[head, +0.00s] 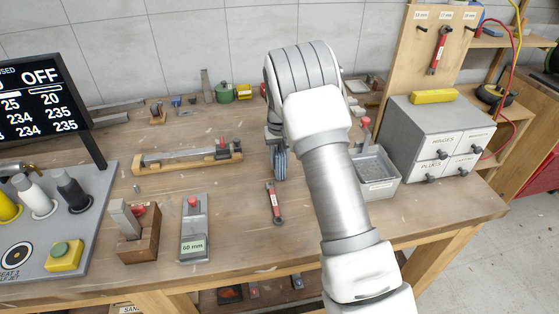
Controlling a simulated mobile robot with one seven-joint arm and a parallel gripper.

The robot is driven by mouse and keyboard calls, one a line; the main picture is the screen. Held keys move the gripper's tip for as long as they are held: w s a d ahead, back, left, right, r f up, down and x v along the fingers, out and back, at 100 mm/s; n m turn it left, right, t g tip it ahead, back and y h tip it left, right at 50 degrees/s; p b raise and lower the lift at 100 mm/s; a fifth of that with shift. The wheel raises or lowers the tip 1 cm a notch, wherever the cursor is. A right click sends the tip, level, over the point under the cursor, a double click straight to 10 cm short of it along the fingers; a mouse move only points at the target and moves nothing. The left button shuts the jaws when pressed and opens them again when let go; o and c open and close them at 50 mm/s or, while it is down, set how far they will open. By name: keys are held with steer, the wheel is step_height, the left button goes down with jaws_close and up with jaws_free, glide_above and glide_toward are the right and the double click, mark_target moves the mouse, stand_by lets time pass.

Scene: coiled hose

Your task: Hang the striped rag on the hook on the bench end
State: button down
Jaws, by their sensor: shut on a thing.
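My gripper (277,143) points down over the middle of the wooden bench (330,226). It is shut on the striped rag (281,165), a blue-grey striped cloth that hangs below the fingers in narrow folds. I cannot tell whether the rag's lower end touches the bench top. My arm covers part of the bench to the right of the rag. I cannot make out a hook on the bench end in this view.
A red wrench (274,203) lies just below the rag. A grey metal tray (376,185) and a grey drawer cabinet (440,125) stand to the right. A 60 mm block (194,230) and a wooden block (138,238) stand at front left. The floor right of the bench is clear.

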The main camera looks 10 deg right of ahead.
steer(key=c, duration=0.5)
jaws_free()
steer(key=shift+f, duration=0.1)
